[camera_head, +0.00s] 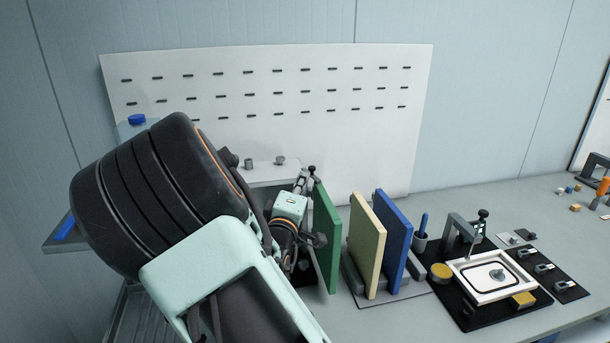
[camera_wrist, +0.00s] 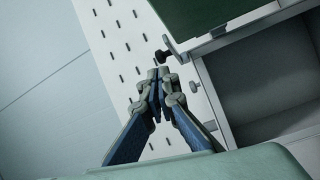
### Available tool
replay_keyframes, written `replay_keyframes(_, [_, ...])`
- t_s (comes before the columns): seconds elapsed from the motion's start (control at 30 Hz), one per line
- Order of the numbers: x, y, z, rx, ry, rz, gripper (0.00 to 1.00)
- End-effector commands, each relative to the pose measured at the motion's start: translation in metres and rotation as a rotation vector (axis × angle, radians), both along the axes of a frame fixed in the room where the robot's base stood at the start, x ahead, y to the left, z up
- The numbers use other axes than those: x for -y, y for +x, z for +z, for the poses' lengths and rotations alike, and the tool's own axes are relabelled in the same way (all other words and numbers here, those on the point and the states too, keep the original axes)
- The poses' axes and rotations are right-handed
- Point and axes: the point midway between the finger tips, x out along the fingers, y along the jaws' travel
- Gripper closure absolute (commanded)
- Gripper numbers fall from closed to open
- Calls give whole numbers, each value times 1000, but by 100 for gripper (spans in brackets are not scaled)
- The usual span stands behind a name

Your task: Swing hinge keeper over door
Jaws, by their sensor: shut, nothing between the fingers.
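My gripper (camera_wrist: 157,75) shows in the wrist view with its fingers together and nothing between them. Its tips are close to a dark knob (camera_wrist: 168,48) at the corner of a pale box frame (camera_wrist: 222,38). I cannot tell whether they touch. A dark green panel (camera_wrist: 205,12), possibly the door, lies along the far side of that frame. A small light knob (camera_wrist: 193,87) is on the near side. In the head view the green panel (camera_head: 327,240) stands upright beside my wrist, and my arm hides the fingers and most of the box. I cannot tell which part is the keeper.
A cream panel (camera_head: 366,245) and a blue panel (camera_head: 393,240) stand in a grey rack right of the green one. A white slotted board (camera_head: 270,70) is behind. A clamp fixture (camera_head: 462,228) and a white-framed plate (camera_head: 460,268) are at the right.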

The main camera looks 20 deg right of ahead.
Motion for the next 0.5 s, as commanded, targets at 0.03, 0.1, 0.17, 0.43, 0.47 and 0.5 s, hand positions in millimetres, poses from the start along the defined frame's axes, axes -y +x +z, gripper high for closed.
replay_keyframes(0.03, [-8,-11,-1,0,2,3,100])
replay_keyframes(0.1, [-15,-24,-2,-2,2,5,100])
replay_keyframes(0.17, [-21,-35,-3,-1,3,4,100])
replay_keyframes(0.43, [-39,-70,-6,0,1,2,100])
replay_keyframes(0.47, [-40,-71,-6,1,1,1,100])
replay_keyframes(0.5, [-40,-73,-6,1,0,1,100])
